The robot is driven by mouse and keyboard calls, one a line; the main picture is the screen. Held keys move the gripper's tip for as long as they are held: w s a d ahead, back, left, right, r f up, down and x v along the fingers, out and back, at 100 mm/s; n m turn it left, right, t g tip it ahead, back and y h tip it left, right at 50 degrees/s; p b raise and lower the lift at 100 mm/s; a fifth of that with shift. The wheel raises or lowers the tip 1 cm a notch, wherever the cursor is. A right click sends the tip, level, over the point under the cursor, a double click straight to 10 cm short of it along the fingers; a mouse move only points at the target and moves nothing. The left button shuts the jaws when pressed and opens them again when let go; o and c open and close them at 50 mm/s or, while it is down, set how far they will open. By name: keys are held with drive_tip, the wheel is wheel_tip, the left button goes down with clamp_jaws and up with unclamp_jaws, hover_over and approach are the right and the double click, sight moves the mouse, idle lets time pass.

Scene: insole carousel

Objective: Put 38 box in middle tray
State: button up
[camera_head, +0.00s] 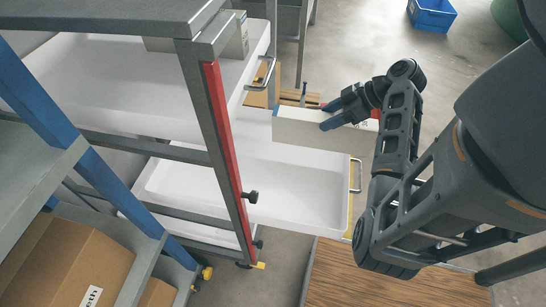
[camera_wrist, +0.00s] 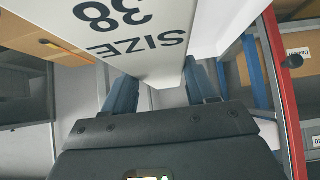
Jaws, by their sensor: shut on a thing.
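A long white box (camera_head: 300,128) is held in my gripper (camera_head: 342,113) in the head view. In the wrist view the box (camera_wrist: 140,35) shows the print "SIZE 38", and my gripper's two fingers (camera_wrist: 163,92) are on either side of it. The box is above the far part of the pulled-out white middle tray (camera_head: 290,190); the head view does not clearly show the gap between them. The tray's visible floor is empty. The upper white tray (camera_head: 120,80) is above and to the left, with boxes (camera_head: 238,38) at its far end.
A grey frame post with a red strip (camera_head: 228,160) stands left of the middle tray. A lower tray (camera_head: 190,232) is below. Cardboard boxes (camera_head: 65,262) sit on a shelf at lower left. A blue crate (camera_head: 432,14) lies on the floor at the back.

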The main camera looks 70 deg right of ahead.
drive_tip(key=w+a+f, duration=0.5)
drive_tip(key=w+f, duration=0.3)
drive_tip(key=f, duration=0.2)
drive_tip(key=shift+w+b, duration=0.3)
drive_tip(key=shift+w, duration=0.1)
drive_tip(key=shift+f, duration=0.2)
drive_tip(key=o, duration=1.5)
drive_tip(key=shift+c, duration=0.2)
drive_tip(key=shift+r, duration=0.1)
